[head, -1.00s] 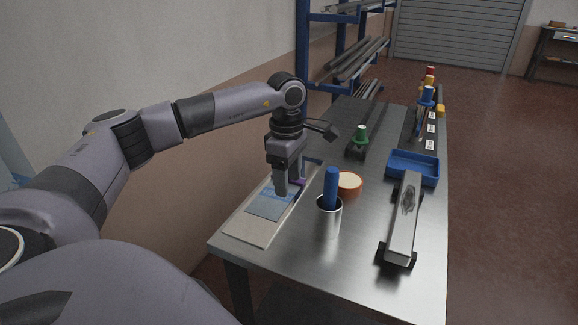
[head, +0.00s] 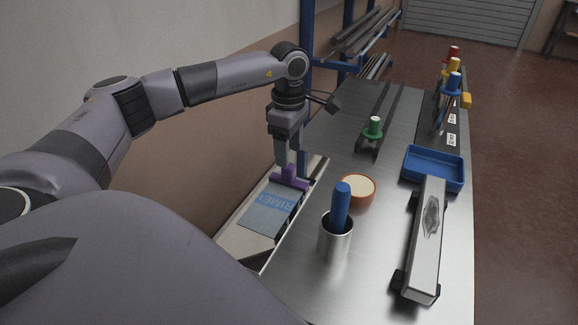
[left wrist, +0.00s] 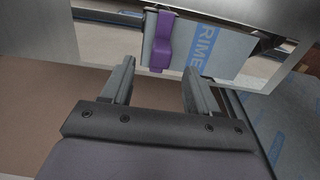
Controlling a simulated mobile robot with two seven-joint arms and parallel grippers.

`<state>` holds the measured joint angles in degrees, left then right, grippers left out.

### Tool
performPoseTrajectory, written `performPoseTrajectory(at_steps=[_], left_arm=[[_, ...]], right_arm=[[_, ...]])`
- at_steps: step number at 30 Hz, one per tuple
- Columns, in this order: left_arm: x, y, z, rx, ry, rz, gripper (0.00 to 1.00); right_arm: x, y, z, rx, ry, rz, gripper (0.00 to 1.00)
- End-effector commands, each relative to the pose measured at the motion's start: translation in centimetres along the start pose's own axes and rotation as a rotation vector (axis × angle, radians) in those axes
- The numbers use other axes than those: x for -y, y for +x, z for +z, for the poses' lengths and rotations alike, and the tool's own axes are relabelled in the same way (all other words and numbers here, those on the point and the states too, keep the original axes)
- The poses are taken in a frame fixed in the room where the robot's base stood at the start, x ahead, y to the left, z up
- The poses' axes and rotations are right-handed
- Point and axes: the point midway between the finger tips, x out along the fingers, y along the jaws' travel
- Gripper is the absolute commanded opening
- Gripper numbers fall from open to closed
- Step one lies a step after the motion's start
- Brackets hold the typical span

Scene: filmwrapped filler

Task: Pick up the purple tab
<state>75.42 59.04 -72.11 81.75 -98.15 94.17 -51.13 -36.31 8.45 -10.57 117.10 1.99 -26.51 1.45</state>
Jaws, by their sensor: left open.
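The purple tab (head: 290,178) stands at the far end of a grey-blue sheet (head: 266,212) with a blue lettered band. In the left wrist view the tab (left wrist: 162,42) hangs over the sheet's edge (left wrist: 212,62), just beyond the fingertips and roughly centred between them. My left gripper (head: 291,166) points down at the tab in the head view. In the left wrist view its two fingers (left wrist: 158,68) are apart with nothing between them. I cannot tell whether a finger touches the tab. My right gripper is in neither view.
The sheet lies in a pale tray (head: 246,245) along the metal table's (head: 375,275) left edge, beside the wall. A steel cup (head: 336,238) with a blue-handled tool, an orange bowl (head: 357,190), a blue tray (head: 434,167) and a grey bar fixture (head: 428,235) stand to the right.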

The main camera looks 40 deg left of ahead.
Motion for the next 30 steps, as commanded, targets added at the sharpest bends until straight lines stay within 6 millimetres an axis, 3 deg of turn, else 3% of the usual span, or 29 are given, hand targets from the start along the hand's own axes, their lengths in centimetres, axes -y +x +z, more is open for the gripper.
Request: performPoseTrajectory(at_steps=[12,20,26,30], left_arm=[[0.1,5.5,-0.1,-0.001,0.000,-0.001,0.60],[0.1,5.8,-0.1,0.000,0.000,0.000,0.60],[0.1,5.8,-0.1,0.000,0.000,0.000,0.00],[0.1,5.8,-0.1,0.000,0.000,0.000,0.00]], right_arm=[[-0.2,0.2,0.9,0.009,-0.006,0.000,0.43],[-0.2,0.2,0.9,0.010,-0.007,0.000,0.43],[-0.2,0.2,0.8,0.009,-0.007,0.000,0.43],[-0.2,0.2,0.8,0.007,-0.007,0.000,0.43]])
